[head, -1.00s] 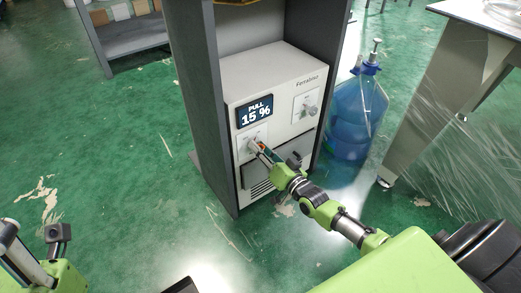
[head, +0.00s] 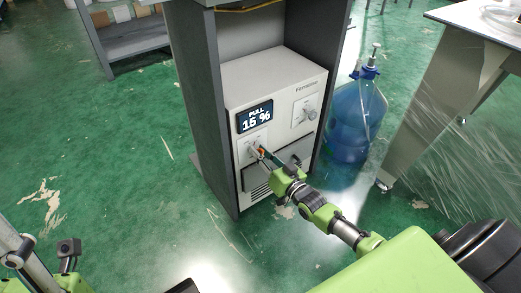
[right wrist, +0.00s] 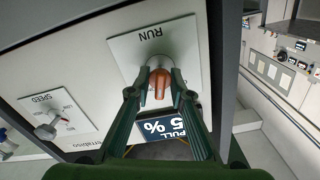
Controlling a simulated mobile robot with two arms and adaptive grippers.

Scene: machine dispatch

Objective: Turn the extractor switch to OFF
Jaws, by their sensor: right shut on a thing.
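The extractor is a white box (head: 280,75) in a grey cabinet. Its display (head: 254,117) reads "PULL 15 %". Its RUN switch has an orange-red handle (right wrist: 160,84) on a pale plate (right wrist: 124,46), seen upside down in the right wrist view. My right gripper (right wrist: 157,88) is shut on that handle, one dark green finger on each side. In the head view my right gripper (head: 266,154) reaches the switch at the box's lower left. The switch's OFF marking is not readable. My left arm shows at the lower left; its fingertips are not clearly visible.
A SPEED knob (head: 309,114) sits on the box's right side. The cabinet's side panel (head: 205,110) stands close on the left. A blue water bottle (head: 352,120) and a metal table (head: 425,90) stand on the right. The green floor at left is clear.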

